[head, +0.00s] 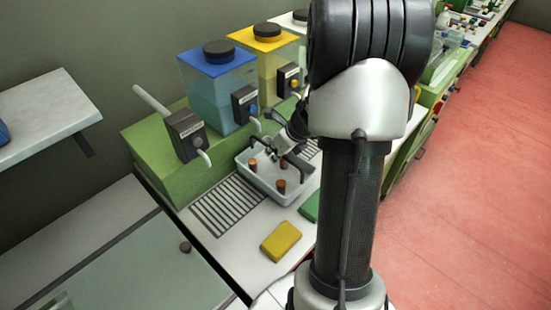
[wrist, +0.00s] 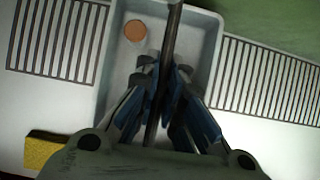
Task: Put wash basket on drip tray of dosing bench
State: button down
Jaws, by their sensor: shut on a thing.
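The wash basket (head: 257,184) is a pale, open tub with several brown corks standing in it. My gripper (head: 287,146) is over it, partly hidden by my arm. In the wrist view my gripper (wrist: 163,78) is shut on the dark handle bar that runs across the wash basket (wrist: 213,50), and one cork shows inside. The drip tray (head: 226,208) is a slotted strip on the green-backed dosing bench (head: 160,150). Its slots show on both sides of the basket in the wrist view (wrist: 55,40). I cannot tell whether the basket's underside touches the tray.
Tanks with a blue lid (head: 215,55) and a yellow lid (head: 267,36) stand behind, with taps and spouts close to the basket. A yellow sponge (head: 281,241) and a green one (head: 309,208) lie in front. The slotted area left of the basket is clear.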

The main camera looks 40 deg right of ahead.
notch_tip(320, 180, down, 2)
jog(key=shift+f+b, duration=0.1)
jog(key=shift+b, duration=0.55)
jog(key=shift+r, duration=0.2)
jog(key=c, duration=2.2)
grip_release()
jog(key=shift+f, duration=0.25)
jog(key=o, duration=0.5)
